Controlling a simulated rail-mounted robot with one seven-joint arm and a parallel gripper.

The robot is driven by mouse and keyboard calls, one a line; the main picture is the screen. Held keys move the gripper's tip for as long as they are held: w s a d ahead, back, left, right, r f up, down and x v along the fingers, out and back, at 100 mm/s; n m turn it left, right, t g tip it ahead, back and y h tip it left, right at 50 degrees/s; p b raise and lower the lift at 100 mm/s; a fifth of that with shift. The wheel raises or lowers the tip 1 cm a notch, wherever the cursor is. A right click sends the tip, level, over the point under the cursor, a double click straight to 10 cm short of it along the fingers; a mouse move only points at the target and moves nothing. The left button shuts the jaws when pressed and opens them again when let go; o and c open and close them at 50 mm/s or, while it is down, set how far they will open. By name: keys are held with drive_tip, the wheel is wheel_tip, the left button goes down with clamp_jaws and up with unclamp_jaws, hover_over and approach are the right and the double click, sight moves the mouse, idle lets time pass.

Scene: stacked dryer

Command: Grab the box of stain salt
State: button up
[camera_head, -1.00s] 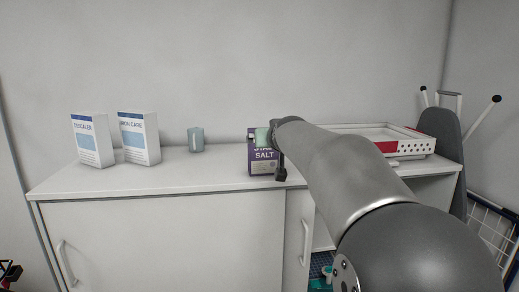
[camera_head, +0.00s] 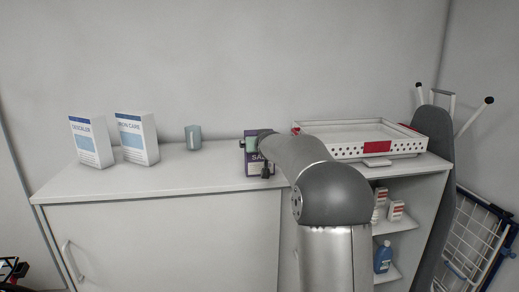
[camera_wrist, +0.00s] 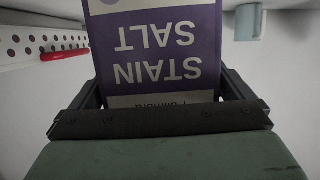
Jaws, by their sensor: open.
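The purple and white box of stain salt (camera_head: 251,167) stands on the white cabinet top, partly hidden behind my arm in the head view. In the wrist view the box (camera_wrist: 158,45) appears upside down, with "STAIN SALT" on its purple face. My gripper (camera_wrist: 163,92) is open, with one dark finger on each side of the box's near end. Gaps show between fingers and box, so it is around the box without visibly gripping it. In the head view my gripper (camera_head: 262,153) is small and mostly hidden by my arm.
A descaler box (camera_head: 90,143), an iron care box (camera_head: 137,139) and a blue-grey cup (camera_head: 193,138) stand to the left. A white perforated tray (camera_head: 345,151) is to the right. An open shelf (camera_head: 396,222) holds bottles. An ironing board (camera_head: 434,165) leans at the right.

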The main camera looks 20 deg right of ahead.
drive_tip(key=shift+w, duration=0.15)
drive_tip(key=c, duration=1)
